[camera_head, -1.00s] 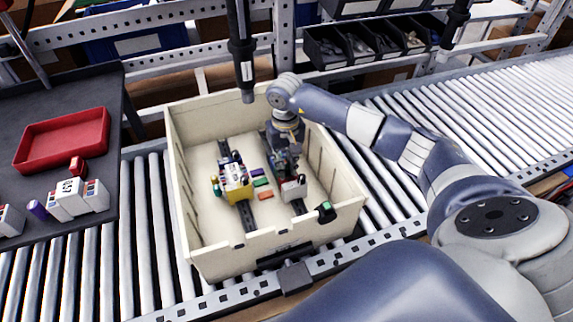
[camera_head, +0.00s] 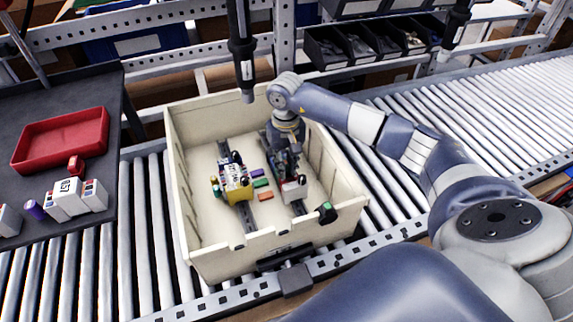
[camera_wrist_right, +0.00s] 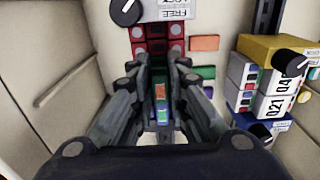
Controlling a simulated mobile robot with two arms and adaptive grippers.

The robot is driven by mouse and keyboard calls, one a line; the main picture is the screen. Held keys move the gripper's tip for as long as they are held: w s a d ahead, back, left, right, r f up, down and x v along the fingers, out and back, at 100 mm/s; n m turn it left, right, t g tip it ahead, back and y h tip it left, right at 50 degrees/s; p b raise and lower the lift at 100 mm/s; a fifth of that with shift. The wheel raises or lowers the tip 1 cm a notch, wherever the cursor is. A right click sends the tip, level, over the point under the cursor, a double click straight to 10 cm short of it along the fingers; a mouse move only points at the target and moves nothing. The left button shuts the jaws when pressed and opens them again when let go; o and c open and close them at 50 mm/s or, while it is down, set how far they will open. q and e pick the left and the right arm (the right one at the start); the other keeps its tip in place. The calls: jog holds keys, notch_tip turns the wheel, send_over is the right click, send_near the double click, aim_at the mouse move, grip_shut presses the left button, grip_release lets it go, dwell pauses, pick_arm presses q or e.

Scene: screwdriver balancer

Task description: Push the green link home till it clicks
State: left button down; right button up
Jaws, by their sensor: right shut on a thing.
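My right gripper (camera_wrist_right: 160,85) reaches down over the right-hand rail in the cream bin, its fingers close together around a narrow spot. Between the fingers the right wrist view shows a small orange piece (camera_wrist_right: 160,91) and a green piece (camera_wrist_right: 162,116); the fingers hide most of what they hold, and I cannot tell how deep the green one sits. Red modules (camera_wrist_right: 157,30) and a grey module with a black knob marked FREE (camera_wrist_right: 172,10) stand on the same rail. A loose green link (camera_head: 261,183) lies on the bin floor. My left gripper is not in view.
The cream bin (camera_head: 225,258) stands on a roller conveyor. A yellow-and-white module (camera_head: 236,183) sits on the left rail. Loose purple (camera_head: 257,173) and orange (camera_head: 265,196) links lie between the rails. A screwdriver (camera_head: 241,50) hangs above the bin's back edge. A red tray (camera_head: 60,140) rests at left.

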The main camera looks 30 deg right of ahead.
aim_at(288, 170)
jog(key=shift+s+a+f+b, duration=0.15)
jog(key=shift+s+f+b, duration=0.2)
jog(key=shift+f+b, duration=0.45)
jog(key=shift+s+a+f+b, duration=0.1)
jog(key=shift+s+f+b, duration=0.35)
jog(key=shift+b, duration=0.6)
dwell(3.5)
jog(key=shift+w, duration=0.1)
dwell(0.5)
jog(key=o, duration=0.9)
jog(key=shift+w+d+f, duration=0.1)
jog(key=shift+w+f, duration=0.25)
jog(key=shift+d+r+g, duration=0.15)
jog(key=shift+d+g, duration=0.05)
jog(key=shift+g, duration=0.1)
jog(key=shift+r, duration=0.15)
jog(key=r, duration=1.2)
jog(key=shift+w+r, duration=0.1)
jog(key=shift+w, duration=0.25)
